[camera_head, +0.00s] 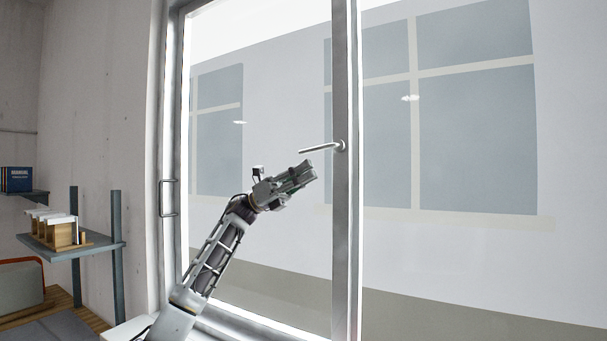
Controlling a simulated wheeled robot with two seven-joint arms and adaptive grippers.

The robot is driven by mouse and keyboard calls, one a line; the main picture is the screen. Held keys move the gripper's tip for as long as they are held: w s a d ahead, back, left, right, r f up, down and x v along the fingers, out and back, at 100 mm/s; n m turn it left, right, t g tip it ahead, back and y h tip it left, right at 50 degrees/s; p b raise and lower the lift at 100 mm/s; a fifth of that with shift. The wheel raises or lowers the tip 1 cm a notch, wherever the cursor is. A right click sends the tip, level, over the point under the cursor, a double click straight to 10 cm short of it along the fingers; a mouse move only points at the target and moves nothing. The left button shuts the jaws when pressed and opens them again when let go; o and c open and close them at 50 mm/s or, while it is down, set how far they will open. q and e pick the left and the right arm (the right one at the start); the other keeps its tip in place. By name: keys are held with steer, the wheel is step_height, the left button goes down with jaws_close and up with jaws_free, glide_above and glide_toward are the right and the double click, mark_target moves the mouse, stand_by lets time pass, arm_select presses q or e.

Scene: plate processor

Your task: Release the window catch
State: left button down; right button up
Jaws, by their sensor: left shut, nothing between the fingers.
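The window catch (319,149) is a thin silver handle on the grey middle upright of the window. It points left from its round pivot, nearly level, with its free end slightly lower. My left gripper (311,170) is shut and empty. In the picture it is just below the catch, with a small gap between its fingertips and the handle. How far apart they are in depth I cannot tell. The window pane (285,100) lies behind the gripper in its metal frame. My right gripper is not in view.
A vertical pull handle (161,198) sits on the left window frame. Shelves with white-topped boxes (58,230) and dark books (17,179) stand at the left. An orange-edged chair (22,283) is at the lower left. The space right of the gripper looks clear.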

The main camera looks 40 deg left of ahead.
arm_select(q)
steer(key=f+b+v, duration=0.1)
steer(key=b+v, duration=0.2)
steer(key=v, duration=0.7)
steer(key=shift+s+f, duration=0.25)
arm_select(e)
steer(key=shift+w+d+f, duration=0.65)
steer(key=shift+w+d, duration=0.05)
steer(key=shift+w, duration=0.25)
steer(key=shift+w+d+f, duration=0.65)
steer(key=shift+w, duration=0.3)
